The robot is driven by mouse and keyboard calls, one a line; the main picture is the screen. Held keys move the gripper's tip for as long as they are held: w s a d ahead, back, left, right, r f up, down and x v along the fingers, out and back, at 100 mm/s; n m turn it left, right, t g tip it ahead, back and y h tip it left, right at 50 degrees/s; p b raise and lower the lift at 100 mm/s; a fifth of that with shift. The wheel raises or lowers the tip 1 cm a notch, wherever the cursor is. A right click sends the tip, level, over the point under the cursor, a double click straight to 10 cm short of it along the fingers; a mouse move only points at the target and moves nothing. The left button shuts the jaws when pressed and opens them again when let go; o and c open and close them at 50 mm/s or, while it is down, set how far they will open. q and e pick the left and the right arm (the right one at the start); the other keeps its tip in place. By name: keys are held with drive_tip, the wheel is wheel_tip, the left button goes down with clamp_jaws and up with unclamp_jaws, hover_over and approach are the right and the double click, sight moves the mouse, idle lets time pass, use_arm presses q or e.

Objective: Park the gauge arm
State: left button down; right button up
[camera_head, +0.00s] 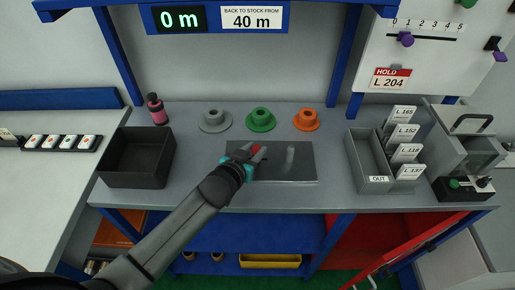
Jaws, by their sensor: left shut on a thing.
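My left gripper (258,153) reaches in from the lower left. It is over the dark grey metal plate (300,172) in the middle of the bench. Its jaws are shut on a small red part (256,149), mostly hidden by the fingers. I cannot tell whether this red part belongs to the gauge arm. A pale, narrow upright mark (290,159) shows on the plate to the right of the gripper, apart from it. My right gripper is not in view.
Grey (215,121), green (261,120) and orange (307,120) flanged hubs stand behind the plate. A black bin (107,160) and a dark red bottle (157,110) are left. A grey card holder (361,166) stands right. A blue frame (349,55) rises behind.

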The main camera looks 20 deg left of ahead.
use_arm(q)
drive_tip(key=a, duration=0.2)
drive_tip(key=s+a+p, duration=0.1)
drive_tip(key=a, duration=0.1)
drive_tip(key=shift+s+a+p, duration=0.1)
drive_tip(key=shift+a+p, duration=0.05)
drive_tip(key=shift+p, duration=0.15)
drive_tip(key=c, duration=0.5)
unclamp_jaws()
drive_tip(key=shift+a, duration=0.1)
drive_tip(key=shift+c, duration=0.2)
drive_tip(key=shift+s, duration=0.1)
drive_tip(key=shift+s+r, duration=0.1)
drive_tip(key=shift+s, duration=0.1)
drive_tip(key=p+v, duration=0.2)
drive_tip(key=v, duration=1.2)
drive_tip(key=shift+s, duration=0.35)
